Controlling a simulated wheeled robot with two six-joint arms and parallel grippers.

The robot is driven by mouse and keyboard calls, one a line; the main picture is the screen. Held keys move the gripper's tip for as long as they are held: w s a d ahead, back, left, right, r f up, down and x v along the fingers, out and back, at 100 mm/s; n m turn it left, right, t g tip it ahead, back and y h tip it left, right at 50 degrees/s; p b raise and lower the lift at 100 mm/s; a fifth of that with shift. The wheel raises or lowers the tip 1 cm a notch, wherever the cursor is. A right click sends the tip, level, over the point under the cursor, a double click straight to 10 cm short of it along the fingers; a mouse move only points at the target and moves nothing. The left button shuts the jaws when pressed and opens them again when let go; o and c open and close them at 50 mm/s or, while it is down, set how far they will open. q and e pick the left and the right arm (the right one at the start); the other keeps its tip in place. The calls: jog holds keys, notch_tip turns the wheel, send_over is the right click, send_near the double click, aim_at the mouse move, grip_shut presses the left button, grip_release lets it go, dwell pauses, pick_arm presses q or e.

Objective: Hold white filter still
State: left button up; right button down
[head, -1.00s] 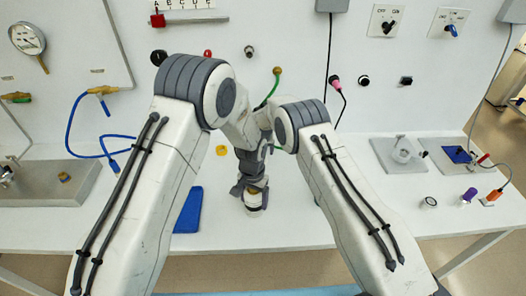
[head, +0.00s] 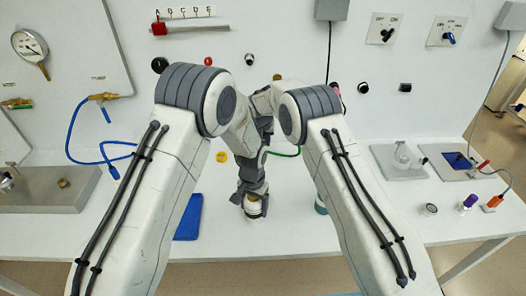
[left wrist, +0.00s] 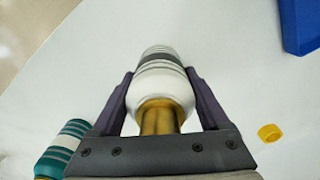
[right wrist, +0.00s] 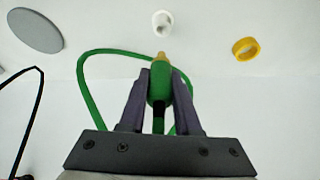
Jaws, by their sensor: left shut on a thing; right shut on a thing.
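The white filter (left wrist: 163,80), a white cylinder with a grey band and a brass end, lies between the fingers of my left gripper (left wrist: 160,85), which is shut on it. In the head view, the filter (head: 253,209) is low over the bench below my left gripper (head: 253,193). I cannot tell whether it touches the bench. My right gripper (right wrist: 161,85) is shut on a green hose connector (right wrist: 158,88) with a brass tip. A white fitting with a round opening (right wrist: 162,22) is just beyond that tip, apart from it. My arms hide the right gripper in the head view.
A teal-banded cylinder (left wrist: 65,148) stands near the left gripper. A yellow ring (head: 222,157) and a blue tray (head: 188,217) are to the left in the head view.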

jog(key=shift+r, duration=1.1)
pick_arm(q)
jog(key=o, duration=1.5)
notch_tip(320, 180, up, 12)
jog(key=shift+r, duration=0.1)
